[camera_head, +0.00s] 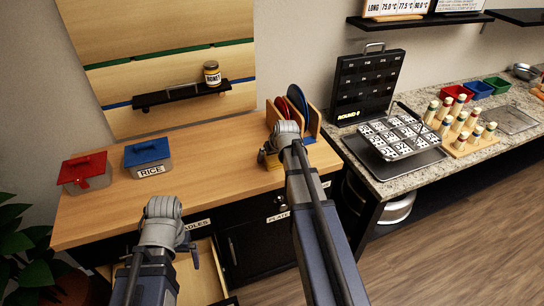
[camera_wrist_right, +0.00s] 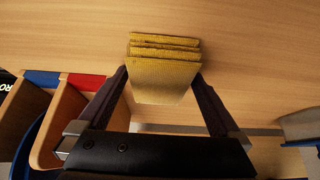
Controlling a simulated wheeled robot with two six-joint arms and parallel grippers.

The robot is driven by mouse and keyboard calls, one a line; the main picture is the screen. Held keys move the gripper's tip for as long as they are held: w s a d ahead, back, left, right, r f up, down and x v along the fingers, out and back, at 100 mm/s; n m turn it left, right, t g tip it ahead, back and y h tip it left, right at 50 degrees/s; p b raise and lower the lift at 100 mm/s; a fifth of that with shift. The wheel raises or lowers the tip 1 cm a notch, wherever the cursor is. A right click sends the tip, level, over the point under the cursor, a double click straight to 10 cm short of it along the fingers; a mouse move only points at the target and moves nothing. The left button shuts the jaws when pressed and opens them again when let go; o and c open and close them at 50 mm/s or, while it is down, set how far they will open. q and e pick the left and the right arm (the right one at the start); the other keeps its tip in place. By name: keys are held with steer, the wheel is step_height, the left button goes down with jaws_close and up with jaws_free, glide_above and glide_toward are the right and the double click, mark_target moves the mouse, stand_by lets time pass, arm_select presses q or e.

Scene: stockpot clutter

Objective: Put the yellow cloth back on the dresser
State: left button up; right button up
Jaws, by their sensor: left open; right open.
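The yellow cloth (camera_wrist_right: 163,75) is a folded, layered block over the bare wood of the dresser top in the right wrist view. My right gripper (camera_wrist_right: 162,84) is open, with one finger on each side of the cloth. I cannot tell whether the fingers touch it or whether it rests on the wood. In the head view the cloth (camera_head: 271,160) shows as a small yellow patch, mostly hidden by my right gripper (camera_head: 267,153). The dresser (camera_head: 215,178) has a light wood top and dark front. My left gripper (camera_head: 189,246) is open, low by the dresser's front.
A wooden rack (camera_head: 313,118) with red and blue plates stands close to my right gripper. A red-lidded box (camera_head: 86,172) and the RICE box (camera_head: 148,158) stand at left. An open drawer (camera_head: 203,279) lies below my left gripper. The dresser top's middle is clear.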

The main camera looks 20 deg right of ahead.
steer(key=shift+r, duration=0.1)
steer(key=shift+r+p, duration=0.15)
steer(key=shift+p, duration=0.15)
steer(key=p+v, duration=1)
steer(key=v, duration=0.1)
steer(key=shift+s+r, duration=0.25)
steer(key=shift+r, duration=0.1)
